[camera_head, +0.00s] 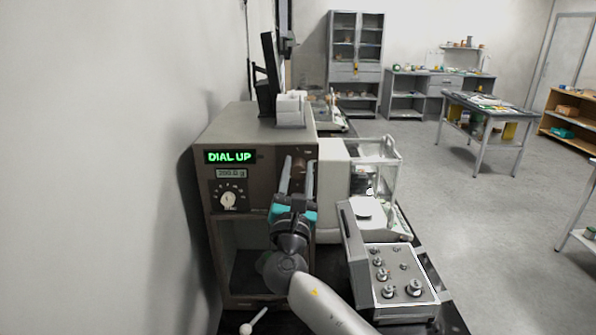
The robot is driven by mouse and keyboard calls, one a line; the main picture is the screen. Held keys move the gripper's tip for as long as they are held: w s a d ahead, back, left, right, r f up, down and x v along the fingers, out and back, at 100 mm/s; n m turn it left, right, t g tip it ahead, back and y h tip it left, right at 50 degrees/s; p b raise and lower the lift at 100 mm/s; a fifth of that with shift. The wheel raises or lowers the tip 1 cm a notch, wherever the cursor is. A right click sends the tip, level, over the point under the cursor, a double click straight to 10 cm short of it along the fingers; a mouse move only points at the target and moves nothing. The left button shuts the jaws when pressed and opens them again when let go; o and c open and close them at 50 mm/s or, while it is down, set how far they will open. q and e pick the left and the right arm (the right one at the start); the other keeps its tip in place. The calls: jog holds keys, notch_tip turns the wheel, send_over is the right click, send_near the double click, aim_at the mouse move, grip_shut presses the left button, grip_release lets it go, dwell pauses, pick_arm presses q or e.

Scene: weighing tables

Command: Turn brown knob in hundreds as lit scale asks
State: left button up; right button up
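A grey-brown scale (260,133) stands at the left against the wall. Its lit green sign (230,157) reads "DIAL UP", and a smaller readout (231,174) below seems to show about 200 g, too small to be sure. A pale dial (229,200) sits under the readout. The brown knob (300,164) is on the upper right of the scale's front. My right gripper (299,166) reaches up to it with its two fingers apart, one on each side of the knob. Whether they press on it I cannot tell. My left gripper is not in view.
A white balance (333,190) with a clear draught shield stands right of the scale. A grey case of metal weights (397,276) lies in front of it. A white-tipped lever (255,322) sticks out at the bottom. Other tables and open floor lie to the right.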

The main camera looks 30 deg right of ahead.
grip_shut()
jog(key=shift+f+m, duration=0.1)
jog(key=shift+m, duration=0.2)
jog(key=m+g+h+b, duration=0.1)
jog(key=m+g+b, duration=0.1)
jog(key=m, duration=0.2)
jog(key=shift+m+g+h+b, duration=0.3)
jog(key=shift+m+g, duration=0.3)
jog(key=shift+m, duration=0.8)
jog(key=shift+m+g+h+b, duration=0.25)
jog(key=shift+m+g, duration=0.35)
jog(key=shift+m, duration=0.8)
jog(key=o, duration=0.6)
grip_release()
jog(key=shift+c, duration=0.2)
